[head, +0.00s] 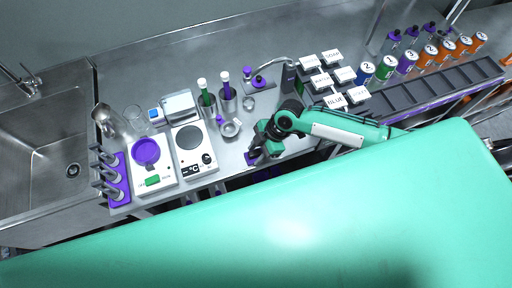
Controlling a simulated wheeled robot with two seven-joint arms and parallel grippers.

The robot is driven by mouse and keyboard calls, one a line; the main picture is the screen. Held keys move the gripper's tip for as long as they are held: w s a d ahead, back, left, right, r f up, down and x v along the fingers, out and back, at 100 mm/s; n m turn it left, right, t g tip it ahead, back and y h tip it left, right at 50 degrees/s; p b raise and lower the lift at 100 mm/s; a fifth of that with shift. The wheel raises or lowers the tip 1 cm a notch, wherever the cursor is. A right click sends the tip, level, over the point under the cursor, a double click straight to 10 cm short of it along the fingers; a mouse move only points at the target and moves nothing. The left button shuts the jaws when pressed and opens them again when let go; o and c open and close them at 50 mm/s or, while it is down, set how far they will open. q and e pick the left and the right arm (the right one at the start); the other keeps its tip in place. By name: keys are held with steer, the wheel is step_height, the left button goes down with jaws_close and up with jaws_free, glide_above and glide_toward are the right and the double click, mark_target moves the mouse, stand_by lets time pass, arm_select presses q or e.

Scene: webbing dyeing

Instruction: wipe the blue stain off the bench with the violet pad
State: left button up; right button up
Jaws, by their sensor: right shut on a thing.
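My right gripper (254,153) reaches in from the right over the front edge of the bench (228,172) and points down. It is shut on the violet pad (250,159), of which only a small part shows under the fingers at the bench's front edge. I cannot tell whether the pad touches the bench top. I see no blue stain on the bench; the gripper, the pad and my arm hide part of the surface there. My left gripper is not in view.
A white hot plate (205,162) and a scale with a violet dish (146,151) stand left of the gripper. Cylinders with green and violet contents (226,88) and a small ring-shaped item (230,129) stand behind. Labelled white boxes (323,80) and numbered cans (386,68) are at right.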

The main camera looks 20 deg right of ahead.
steer(key=shift+w+r+p, duration=0.1)
steer(key=shift+r+p, duration=2.3)
steer(key=shift+r, duration=0.65)
step_height(320, 180, up, 3)
steer(key=p, duration=0.2)
steer(key=shift+p, duration=0.35)
